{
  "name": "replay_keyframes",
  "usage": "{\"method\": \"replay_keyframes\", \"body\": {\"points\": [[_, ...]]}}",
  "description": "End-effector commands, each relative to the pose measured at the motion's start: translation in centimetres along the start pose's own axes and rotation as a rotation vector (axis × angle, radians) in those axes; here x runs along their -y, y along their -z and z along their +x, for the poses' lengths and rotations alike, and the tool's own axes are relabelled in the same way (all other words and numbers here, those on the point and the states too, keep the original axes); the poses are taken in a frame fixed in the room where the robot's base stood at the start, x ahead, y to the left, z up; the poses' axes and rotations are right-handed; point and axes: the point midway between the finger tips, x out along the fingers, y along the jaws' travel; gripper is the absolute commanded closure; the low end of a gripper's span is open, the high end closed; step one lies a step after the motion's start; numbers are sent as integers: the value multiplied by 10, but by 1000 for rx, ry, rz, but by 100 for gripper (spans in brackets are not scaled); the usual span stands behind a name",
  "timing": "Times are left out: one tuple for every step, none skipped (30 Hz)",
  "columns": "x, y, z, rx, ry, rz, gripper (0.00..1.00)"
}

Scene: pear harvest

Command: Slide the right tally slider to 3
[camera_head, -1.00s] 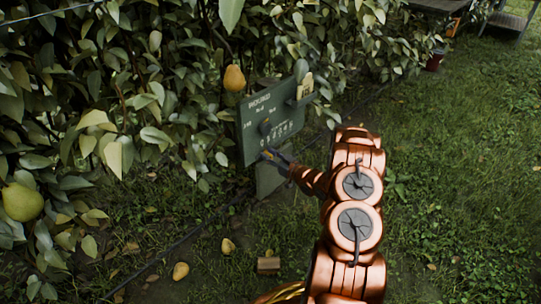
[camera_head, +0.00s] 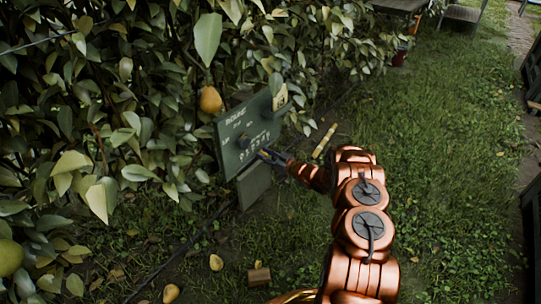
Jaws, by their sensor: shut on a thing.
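The green tally board (camera_head: 228,133) stands tilted in the picture beside the hedge, with white lettering and a row of numerals too small to read surely. A dark round knob (camera_head: 243,142) sits on its left part. My gripper (camera_head: 264,155) is at the lower right part of the board face, its fingers shut at the board. It appears shut on the right tally slider, which the fingers hide. I cannot read which number the slider stands at.
A pear (camera_head: 210,100) hangs left of the board. Fallen pears (camera_head: 216,262) and a small wooden block (camera_head: 259,275) lie on the ground. A yellow stick-like thing (camera_head: 324,140) shows on the grass right of the board. The grass (camera_head: 440,150) to the right is open.

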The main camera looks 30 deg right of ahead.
Motion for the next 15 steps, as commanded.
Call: {"method": "replay_keyframes", "body": {"points": [[-1, -1, -1, 2, -2, 1, 100], [-1, -1, -1, 2, -1, 1, 100], [-1, -1, -1, 2, -2, 1, 100], [-1, -1, -1, 2, -2, 1, 100], [-1, -1, -1, 2, -2, 1, 100], [-1, -1, -1, 2, -2, 1, 100], [-1, -1, -1, 2, -2, 1, 100], [-1, -1, -1, 2, -2, 1, 100], [-1, -1, -1, 2, -2, 1, 64], [-1, -1, -1, 2, -2, 1, 61], [0, -1, -1, 2, -2, 1, 58], [0, -1, -1, 1, -1, 1, 56], [0, -1, -1, 1, -1, 1, 56], [0, -1, -1, 1, -1, 1, 56], [0, -1, -1, 1, -1, 1, 56]]}}
